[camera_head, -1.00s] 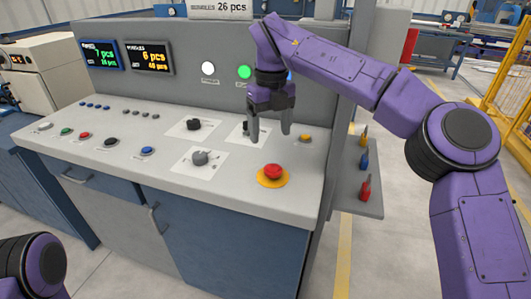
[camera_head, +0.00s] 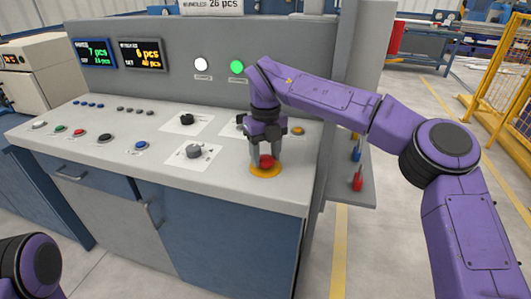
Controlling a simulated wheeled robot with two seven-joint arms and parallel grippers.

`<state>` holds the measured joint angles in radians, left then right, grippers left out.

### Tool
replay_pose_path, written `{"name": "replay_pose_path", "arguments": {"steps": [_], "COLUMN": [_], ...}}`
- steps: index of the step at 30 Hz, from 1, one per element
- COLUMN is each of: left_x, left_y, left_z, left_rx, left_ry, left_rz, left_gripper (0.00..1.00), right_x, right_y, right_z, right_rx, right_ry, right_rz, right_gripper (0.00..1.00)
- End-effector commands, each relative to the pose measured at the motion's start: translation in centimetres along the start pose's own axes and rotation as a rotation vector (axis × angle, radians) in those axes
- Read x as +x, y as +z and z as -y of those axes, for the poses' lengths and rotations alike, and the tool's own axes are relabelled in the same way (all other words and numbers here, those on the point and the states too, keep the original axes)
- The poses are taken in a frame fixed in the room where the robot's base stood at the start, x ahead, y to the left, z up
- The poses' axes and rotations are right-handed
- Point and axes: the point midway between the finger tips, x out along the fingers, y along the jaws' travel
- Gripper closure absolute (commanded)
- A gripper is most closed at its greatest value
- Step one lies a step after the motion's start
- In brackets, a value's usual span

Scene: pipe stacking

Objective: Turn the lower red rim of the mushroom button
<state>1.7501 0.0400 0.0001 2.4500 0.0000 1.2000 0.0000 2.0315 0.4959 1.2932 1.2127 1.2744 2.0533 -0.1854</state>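The red mushroom button (camera_head: 266,163) sits on a yellow round base (camera_head: 265,172) at the front right of the grey control panel. My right gripper (camera_head: 266,158) points down over it, with one finger on the left and one on the right of the red head. The fingers stand apart around the button; whether they touch its rim is too small to tell. The fingers partly hide the red head and the base. Of my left arm only a purple link shows at the lower left; its gripper is out of view.
A yellow button (camera_head: 297,130) is just right of the gripper. A black rotary switch (camera_head: 187,119) and a grey rotary knob (camera_head: 194,151) lie to the left. Screwdriver-like tools, one red (camera_head: 358,181), stand on a side shelf. A green lamp (camera_head: 237,67) is lit behind.

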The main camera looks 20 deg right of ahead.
Motion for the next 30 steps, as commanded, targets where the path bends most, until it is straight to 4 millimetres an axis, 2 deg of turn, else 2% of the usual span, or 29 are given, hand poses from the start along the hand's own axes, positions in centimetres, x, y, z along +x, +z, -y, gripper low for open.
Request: {"name": "replay_pose_path", "arguments": {"steps": [11,30], "left_x": [0.2,1.9], "left_y": [0.1,0.8], "left_z": [0.0,-0.2], "left_rx": [0.000,0.000], "left_ry": [0.000,0.000], "left_rz": [0.000,0.000], "left_gripper": [0.57,0.57], "right_x": [0.0,0.1], "right_y": [0.1,0.1], "right_z": [0.0,0.1], "right_rx": [0.066,0.491], "right_ry": [-0.002,-0.001], "right_rz": [0.003,0.004], "right_gripper": [0.80,0.80]}}
